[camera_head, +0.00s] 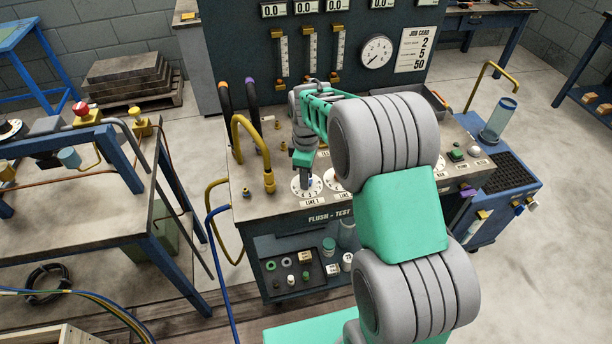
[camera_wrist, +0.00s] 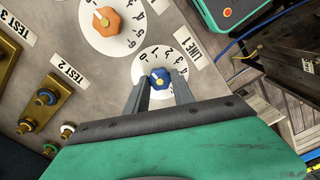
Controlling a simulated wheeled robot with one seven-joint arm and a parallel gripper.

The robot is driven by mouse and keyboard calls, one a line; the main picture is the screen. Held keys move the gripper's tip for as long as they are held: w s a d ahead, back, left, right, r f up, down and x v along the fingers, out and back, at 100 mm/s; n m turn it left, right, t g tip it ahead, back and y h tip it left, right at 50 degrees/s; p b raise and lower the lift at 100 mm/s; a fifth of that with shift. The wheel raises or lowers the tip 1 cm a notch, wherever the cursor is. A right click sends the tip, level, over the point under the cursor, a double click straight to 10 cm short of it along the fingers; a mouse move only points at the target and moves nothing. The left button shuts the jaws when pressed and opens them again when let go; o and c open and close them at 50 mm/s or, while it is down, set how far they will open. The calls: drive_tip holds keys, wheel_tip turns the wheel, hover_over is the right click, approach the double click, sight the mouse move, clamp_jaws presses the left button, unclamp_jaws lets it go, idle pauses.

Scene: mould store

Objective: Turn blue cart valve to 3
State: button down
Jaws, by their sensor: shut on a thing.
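The blue valve knob (camera_wrist: 160,77) sits on a round white dial plate with printed digits, beside a "LINE 1" label, in the wrist view. My gripper (camera_wrist: 161,85) has one finger on each side of the knob and is shut on it. The knob carries a small pale pointer mark; which digit it points at I cannot tell. In the head view my gripper (camera_head: 305,172) reaches down onto the left white dial (camera_head: 299,188) on the flush-test cart's top (camera_head: 262,203); the blue knob is mostly hidden there.
An orange knob (camera_wrist: 106,21) on its own dial is beside the blue one. Brass fittings stand on the cart top, with a yellow hose (camera_head: 239,130) to the left. The job card (camera_head: 413,50) on the back panel reads 2, 5, 50. A workbench (camera_head: 70,190) stands left.

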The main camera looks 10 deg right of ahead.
drive_tip(key=shift+m, duration=0.3)
drive_tip(key=m+b, duration=0.1)
drive_tip(key=m, duration=0.2)
drive_tip(key=shift+m, duration=0.4)
drive_tip(key=m, duration=0.4)
drive_tip(key=m+b, duration=0.1)
drive_tip(key=m, duration=0.4)
drive_tip(key=shift+w, duration=0.1)
drive_tip(key=m, duration=0.4)
drive_tip(key=shift+m, duration=0.3)
drive_tip(key=c, duration=1.1)
unclamp_jaws()
